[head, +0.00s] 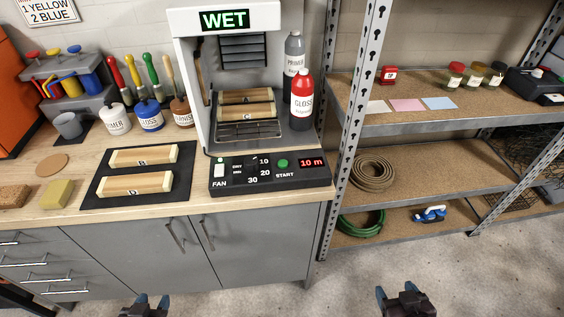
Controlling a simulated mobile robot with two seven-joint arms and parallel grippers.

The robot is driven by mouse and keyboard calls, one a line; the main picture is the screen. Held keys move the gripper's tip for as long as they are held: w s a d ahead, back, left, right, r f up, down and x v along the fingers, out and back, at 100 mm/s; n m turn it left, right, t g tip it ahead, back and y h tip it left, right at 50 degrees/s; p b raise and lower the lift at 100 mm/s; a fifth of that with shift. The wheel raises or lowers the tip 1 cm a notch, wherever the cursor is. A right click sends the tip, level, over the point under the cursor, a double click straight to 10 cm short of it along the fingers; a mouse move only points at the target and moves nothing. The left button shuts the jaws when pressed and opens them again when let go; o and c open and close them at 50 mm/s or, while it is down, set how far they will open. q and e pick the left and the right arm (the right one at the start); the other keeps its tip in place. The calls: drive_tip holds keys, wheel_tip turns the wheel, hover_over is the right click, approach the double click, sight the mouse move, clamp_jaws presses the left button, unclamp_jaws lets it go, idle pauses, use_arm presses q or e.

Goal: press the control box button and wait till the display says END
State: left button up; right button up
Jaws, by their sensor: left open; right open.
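The black control box (268,174) lies on the front of the workbench. It has a white FAN switch (220,168), a dial (251,168) marked with 10, 20 and 30, a green START button (283,163) and a small display (312,162) reading "10 m" in red. Above it the drying cabinet (193,60) carries a display (225,20) reading "WET" in green. Two wooden blocks (246,112) rest on the rack inside. My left gripper (148,302) and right gripper (404,296) are open and empty at the bottom edge, low in front of the bench and apart from the box.
Two more blocks (142,157) lie on a black mat (100,190) left of the box. PRIMER (294,50) and GLOSS (302,88) bottles stand beside the cabinet. A metal shelf unit (349,150) stands right of the bench. The floor (345,285) in front is clear.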

drive_tip(key=shift+w+r, duration=0.15)
drive_tip(key=shift+w, duration=0.2)
drive_tip(key=shift+c, duration=0.2)
